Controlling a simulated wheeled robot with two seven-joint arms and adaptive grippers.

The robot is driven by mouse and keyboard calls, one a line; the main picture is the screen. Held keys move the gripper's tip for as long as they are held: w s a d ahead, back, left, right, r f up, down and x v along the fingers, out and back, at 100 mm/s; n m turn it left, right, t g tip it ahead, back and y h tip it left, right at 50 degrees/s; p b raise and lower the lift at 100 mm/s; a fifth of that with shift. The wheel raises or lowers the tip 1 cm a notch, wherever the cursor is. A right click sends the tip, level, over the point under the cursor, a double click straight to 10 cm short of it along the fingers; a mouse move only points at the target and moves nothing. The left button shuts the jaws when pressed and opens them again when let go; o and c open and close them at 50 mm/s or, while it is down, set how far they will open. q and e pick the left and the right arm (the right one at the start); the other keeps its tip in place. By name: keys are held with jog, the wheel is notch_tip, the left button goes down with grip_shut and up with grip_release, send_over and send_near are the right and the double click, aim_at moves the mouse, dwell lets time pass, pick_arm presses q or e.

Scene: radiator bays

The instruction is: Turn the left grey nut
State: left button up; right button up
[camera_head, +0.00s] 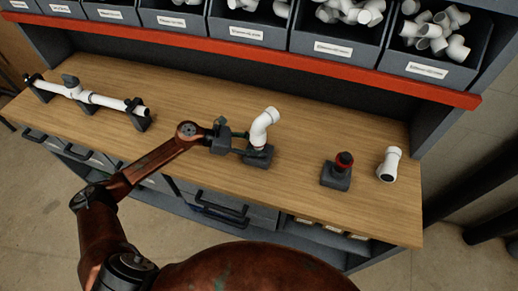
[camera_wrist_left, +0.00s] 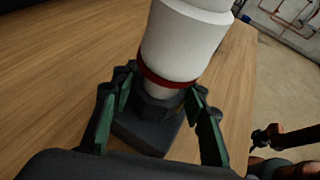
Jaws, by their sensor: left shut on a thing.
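The left grey nut (camera_wrist_left: 158,110) sits at the foot of a white elbow pipe (camera_head: 262,127), on a dark grey base block (camera_head: 259,158). In the head view the nut is small and partly hidden by the gripper. In the left wrist view the pipe (camera_wrist_left: 185,42) rises above the nut, with a dark red ring (camera_wrist_left: 165,80) round its lower end. My left gripper (camera_head: 245,145) reaches in from the left, its fingers on either side of the nut, shut on it.
Another grey block (camera_head: 336,176) with a red-ringed black top stands to the right, beside a loose white fitting (camera_head: 389,165). A white pipe assembly (camera_head: 88,96) lies on supports at the left. Bins (camera_head: 252,33) of white fittings line the back above a red shelf edge (camera_head: 300,60).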

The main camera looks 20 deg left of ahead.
dwell(0.6)
pick_arm(q)
jog(key=o, duration=1.2)
jog(key=shift+a, duration=0.1)
jog(key=v, duration=1.1)
jog(key=shift+a+r, duration=0.2)
jog(key=shift+a, duration=0.15)
